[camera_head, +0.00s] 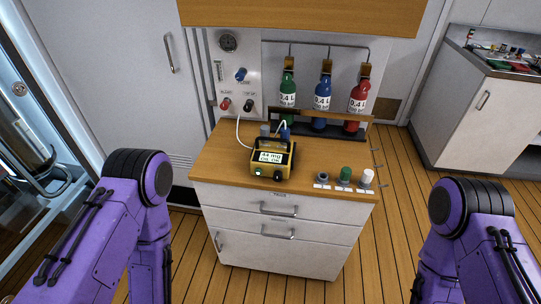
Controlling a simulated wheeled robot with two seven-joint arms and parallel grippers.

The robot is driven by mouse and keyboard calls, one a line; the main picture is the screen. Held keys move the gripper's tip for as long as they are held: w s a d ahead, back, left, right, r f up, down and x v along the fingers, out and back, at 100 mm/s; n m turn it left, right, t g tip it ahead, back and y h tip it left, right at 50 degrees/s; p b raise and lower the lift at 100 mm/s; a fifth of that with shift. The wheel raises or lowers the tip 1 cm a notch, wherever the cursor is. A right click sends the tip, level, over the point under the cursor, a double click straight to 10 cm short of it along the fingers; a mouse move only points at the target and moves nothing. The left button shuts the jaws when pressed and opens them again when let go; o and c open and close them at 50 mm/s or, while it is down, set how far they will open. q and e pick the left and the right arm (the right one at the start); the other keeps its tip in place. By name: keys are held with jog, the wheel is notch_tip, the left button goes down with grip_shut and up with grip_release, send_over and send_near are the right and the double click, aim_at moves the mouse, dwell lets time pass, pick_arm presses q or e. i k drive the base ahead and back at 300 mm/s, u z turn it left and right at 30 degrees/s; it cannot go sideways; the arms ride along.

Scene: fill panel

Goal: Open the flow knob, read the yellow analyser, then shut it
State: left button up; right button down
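The yellow analyser (259,166) stands on the wooden top of a white cabinet. My purple arms come in at lower left and lower right, both apart from the cabinet; neither gripper shows.
A round gauge (228,42) tops the panel. Small caps, including a green one (345,174), sit at the front right. A wooden shelf (300,14) overhangs the bottles.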

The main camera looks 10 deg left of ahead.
aim_at(240, 76)
jog(key=k, duration=0.6)
jog(key=u, duration=0.7)
jog(key=i, duration=1.1)
jog(key=z, duration=0.35)
